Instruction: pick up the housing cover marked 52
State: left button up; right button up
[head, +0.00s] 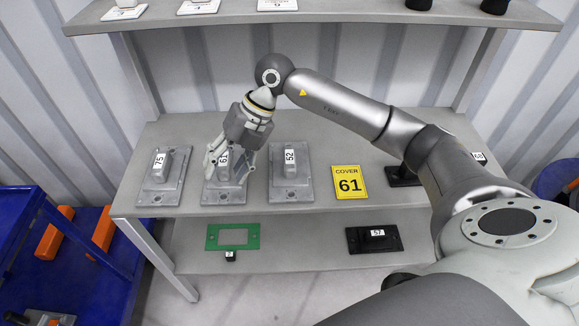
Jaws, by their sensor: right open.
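The housing cover marked 52 (290,180) is a grey casting with a flat base plate and a raised block with a white label. It stands on the middle shelf, the rightmost of the grey covers there. My right gripper (227,170) is open at the cover marked 61 (223,192), just left of the 52 cover. Its fingers reach down on both sides of the 61 block; whether they touch it I cannot tell. The 52 cover is outside the fingers. My left gripper is not in view.
A cover marked 75 (162,182) stands at the left. Black parts sit further right, partly behind my arm. A green frame (232,236) and a black part marked 57 (374,239) lie on the lower shelf.

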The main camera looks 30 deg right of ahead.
jog(key=d+r+m+g+h, duration=0.1)
jog(key=d+r+m+h, duration=0.15)
jog(key=d+h, duration=0.9)
jog(key=y, duration=0.5)
send_over(289, 157)
jog(key=shift+m, duration=0.35)
jog(key=f, duration=0.5)
jog(key=shift+s+f, duration=0.2)
jog(key=shift+s, duration=0.05)
jog(key=shift+w+d+f+p, duration=0.15)
jog(key=shift+f+p, duration=0.25)
jog(key=shift+f, duration=1.1)
jog(key=shift+w+f+p, duration=0.15)
jog(key=shift+f+p, duration=0.25)
jog(key=shift+f, duration=1.1)
jog(key=shift+r, duration=0.1)
grip_shut()
